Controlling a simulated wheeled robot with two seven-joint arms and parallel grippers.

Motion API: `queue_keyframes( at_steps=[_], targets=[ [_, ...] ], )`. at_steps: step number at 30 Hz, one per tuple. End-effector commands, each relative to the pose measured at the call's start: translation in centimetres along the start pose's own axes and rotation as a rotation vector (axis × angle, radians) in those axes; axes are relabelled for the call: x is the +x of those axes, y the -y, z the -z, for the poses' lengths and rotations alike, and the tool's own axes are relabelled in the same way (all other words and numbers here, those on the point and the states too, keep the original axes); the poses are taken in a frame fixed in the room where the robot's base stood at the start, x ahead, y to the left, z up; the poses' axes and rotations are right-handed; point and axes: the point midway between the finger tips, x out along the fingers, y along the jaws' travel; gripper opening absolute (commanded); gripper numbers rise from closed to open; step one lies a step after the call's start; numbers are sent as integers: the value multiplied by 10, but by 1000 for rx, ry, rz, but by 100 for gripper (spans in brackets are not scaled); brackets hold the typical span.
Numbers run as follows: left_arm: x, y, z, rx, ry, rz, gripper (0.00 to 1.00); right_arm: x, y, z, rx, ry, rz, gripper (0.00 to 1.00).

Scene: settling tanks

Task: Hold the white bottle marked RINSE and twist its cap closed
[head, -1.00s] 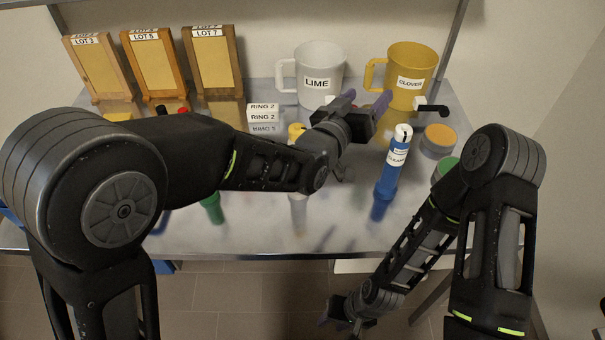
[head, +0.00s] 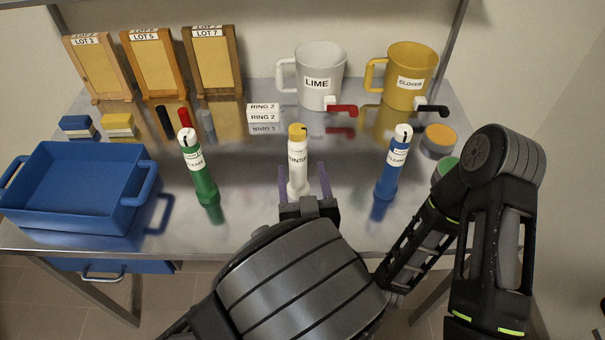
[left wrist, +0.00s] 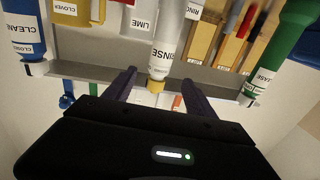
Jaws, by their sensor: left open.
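The white bottle marked RINSE (head: 298,160) stands upright on the bench, with a yellow cap (head: 297,130) on top. I cannot tell how tight the cap is. My left gripper (head: 302,172) is open, its purple fingers on either side of the lower bottle in the head view. The left wrist view shows the bottle (left wrist: 166,50) and its cap (left wrist: 156,86) upside down, in line with the gap between the fingers (left wrist: 158,80). I see no grip on it. My right gripper is out of sight; its forearm runs behind my left arm.
A green bottle (head: 199,170) stands left of the RINSE bottle and a blue one (head: 393,165) right of it. A blue tray (head: 75,195) sits at the left. LIME (head: 318,60) and CLOVER (head: 410,62) jugs and lot boards (head: 155,65) stand behind.

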Motion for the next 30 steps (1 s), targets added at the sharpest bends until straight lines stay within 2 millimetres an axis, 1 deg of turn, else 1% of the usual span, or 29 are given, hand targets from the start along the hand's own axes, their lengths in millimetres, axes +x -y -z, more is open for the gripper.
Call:
queue_keyframes(
  at_steps=[5,8,11,21,24,27,30],
  targets=[
    [5,-1,0,-2,1,0,65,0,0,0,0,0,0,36],
    [13,-1,0,-3,0,0,65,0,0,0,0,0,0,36],
    [27,0,0,-3,1,1,65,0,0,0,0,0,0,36],
    [89,0,0,-3,1,1,65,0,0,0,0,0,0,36],
    [103,0,-1,-3,1,1,65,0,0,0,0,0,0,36],
    [113,-1,0,-3,1,-1,65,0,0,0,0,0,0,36],
    [119,-1,0,-3,2,-1,65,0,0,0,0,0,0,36]
  ],
)
